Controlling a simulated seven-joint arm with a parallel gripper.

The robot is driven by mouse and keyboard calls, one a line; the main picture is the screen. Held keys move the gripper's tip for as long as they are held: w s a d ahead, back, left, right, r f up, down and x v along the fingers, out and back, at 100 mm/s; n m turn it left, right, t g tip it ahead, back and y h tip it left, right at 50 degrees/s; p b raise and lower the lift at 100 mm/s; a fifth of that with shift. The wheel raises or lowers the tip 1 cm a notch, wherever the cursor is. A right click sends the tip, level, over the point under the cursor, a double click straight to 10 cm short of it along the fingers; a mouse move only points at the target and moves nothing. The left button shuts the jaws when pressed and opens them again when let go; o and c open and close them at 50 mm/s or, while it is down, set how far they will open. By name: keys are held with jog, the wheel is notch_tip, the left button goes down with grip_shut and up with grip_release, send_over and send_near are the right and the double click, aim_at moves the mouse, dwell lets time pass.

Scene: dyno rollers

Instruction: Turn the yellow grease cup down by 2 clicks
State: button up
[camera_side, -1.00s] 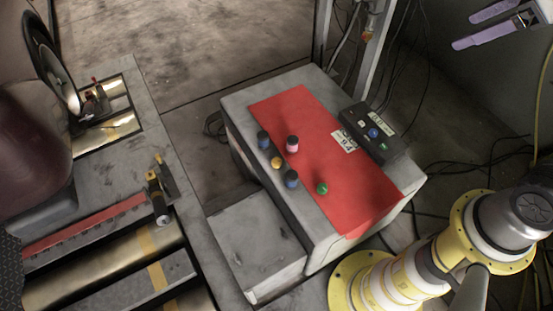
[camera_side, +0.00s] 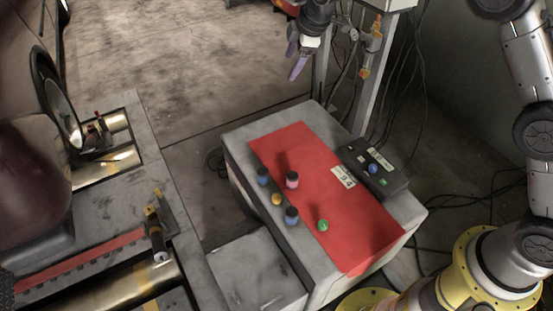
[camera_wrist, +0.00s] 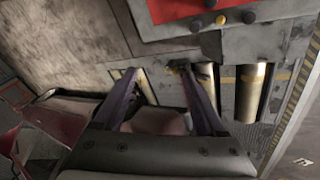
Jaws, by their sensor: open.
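The yellow grease cup (camera_side: 277,199) is a small round yellow cap at the left edge of the red panel (camera_side: 360,222), on the grey cabinet (camera_side: 240,135). My gripper (camera_side: 296,68) is high above the far side of the cabinet, fingers down, apart from every cap.
A black control box (camera_side: 375,165) with buttons stands on the cabinet's right side. A post with cables (camera_side: 368,75) rises behind it. Rollers (camera_side: 110,285) and a bracket (camera_side: 157,225) lie left, beside a vehicle wheel (camera_side: 58,100). Bare floor (camera_side: 200,50) lies behind.

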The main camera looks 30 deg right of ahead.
notch_tip(320, 180, down, 10)
jog(key=w+a+n+g, duration=0.1)
jog(key=w+a, duration=0.2)
jog(key=n+g, duration=0.1)
jog(key=g, duration=0.3)
send_near(276, 197)
jog(key=shift+h, duration=0.3)
jog(key=f, duration=0.9)
jog(key=shift+a, duration=0.2)
grip_shut()
